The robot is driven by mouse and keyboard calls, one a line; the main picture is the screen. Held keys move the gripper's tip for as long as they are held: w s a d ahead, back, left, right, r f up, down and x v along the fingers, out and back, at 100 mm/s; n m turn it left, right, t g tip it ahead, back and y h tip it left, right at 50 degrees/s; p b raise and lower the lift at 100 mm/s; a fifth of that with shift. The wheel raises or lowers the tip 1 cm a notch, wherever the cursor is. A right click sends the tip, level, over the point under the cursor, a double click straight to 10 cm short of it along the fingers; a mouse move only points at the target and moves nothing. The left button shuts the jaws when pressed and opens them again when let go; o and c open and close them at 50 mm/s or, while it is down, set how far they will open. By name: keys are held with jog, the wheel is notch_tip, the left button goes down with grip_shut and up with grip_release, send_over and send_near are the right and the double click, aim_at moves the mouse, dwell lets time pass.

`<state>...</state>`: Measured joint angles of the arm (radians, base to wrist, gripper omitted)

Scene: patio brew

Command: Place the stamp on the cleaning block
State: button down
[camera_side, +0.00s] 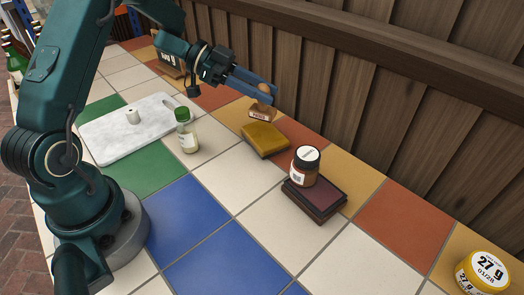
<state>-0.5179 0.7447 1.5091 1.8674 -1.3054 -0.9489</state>
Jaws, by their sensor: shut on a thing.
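My gripper (263,94) is shut on a stamp (262,114), which has a wooden handle and a tan base with a red-lettered label. The stamp is upright, at the far edge of a yellow-brown block (265,139), which looks like the cleaning block. The block lies flat on the tiles. From this side I cannot tell whether the stamp hangs above the block's far edge or is behind it. The fingers hide part of the stamp's handle.
A dark ink pad (328,207) with a brown jar (305,166) on it is right of the block. A green-capped bottle (187,131) stands left, near a white marble board (105,140). A yellow tin (482,273) is at lower right. A wooden wall (400,110) runs behind.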

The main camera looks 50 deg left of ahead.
aim_at(258, 106)
jog(key=shift+w+d+f, duration=0.15)
jog(key=shift+d+f, duration=0.05)
jog(key=shift+d, duration=0.05)
jog(key=shift+f, duration=2)
jog(key=shift+f, duration=0.15)
jog(key=c, duration=0.5)
grip_release()
